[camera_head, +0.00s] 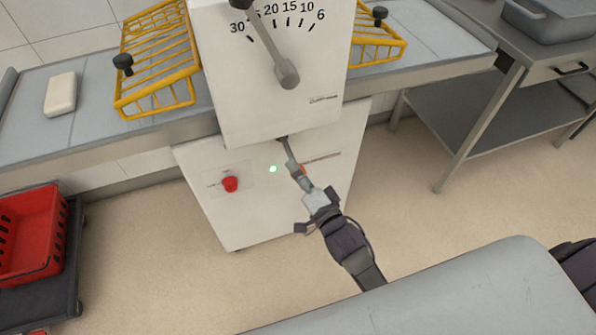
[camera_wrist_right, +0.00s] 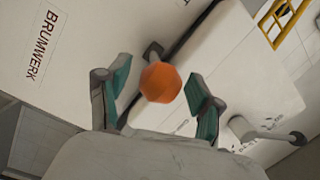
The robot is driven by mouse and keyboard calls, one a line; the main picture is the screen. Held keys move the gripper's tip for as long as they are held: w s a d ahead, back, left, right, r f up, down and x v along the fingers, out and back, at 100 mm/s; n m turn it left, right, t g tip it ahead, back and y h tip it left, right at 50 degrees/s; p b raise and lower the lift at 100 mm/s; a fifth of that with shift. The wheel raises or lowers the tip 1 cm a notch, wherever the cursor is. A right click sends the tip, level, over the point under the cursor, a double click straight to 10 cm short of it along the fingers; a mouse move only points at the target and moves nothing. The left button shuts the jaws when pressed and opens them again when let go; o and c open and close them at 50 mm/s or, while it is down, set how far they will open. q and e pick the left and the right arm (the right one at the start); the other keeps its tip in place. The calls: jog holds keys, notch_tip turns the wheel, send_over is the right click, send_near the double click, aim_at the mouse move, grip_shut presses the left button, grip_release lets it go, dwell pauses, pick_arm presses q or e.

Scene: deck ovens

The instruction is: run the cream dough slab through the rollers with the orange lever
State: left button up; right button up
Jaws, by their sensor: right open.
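The cream dough slab (camera_head: 60,95) lies flat on the left belt (camera_head: 28,115) of the dough sheeter (camera_head: 270,85). The orange lever's knob (camera_wrist_right: 161,82) shows in the right wrist view between the teal-padded fingers of my right gripper (camera_wrist_right: 160,98). The fingers stand apart on either side of it, with visible gaps. In the head view my right gripper (camera_head: 300,178) is at the lever's end, below the upper housing, and mostly covers the orange knob. The rollers are hidden inside the housing. My left gripper is out of view.
Yellow wire guards (camera_head: 157,60) flank the housing. Above the lever are a numbered dial and a grey handle (camera_head: 287,76). A red button (camera_head: 230,184) and a lit green lamp (camera_head: 273,169) are on the lower front. A red crate (camera_head: 35,230) stands at left; a steel table (camera_head: 480,90) at right.

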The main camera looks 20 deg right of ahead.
jog(key=shift+w, duration=0.15)
jog(key=shift+c, duration=0.2)
grip_shut()
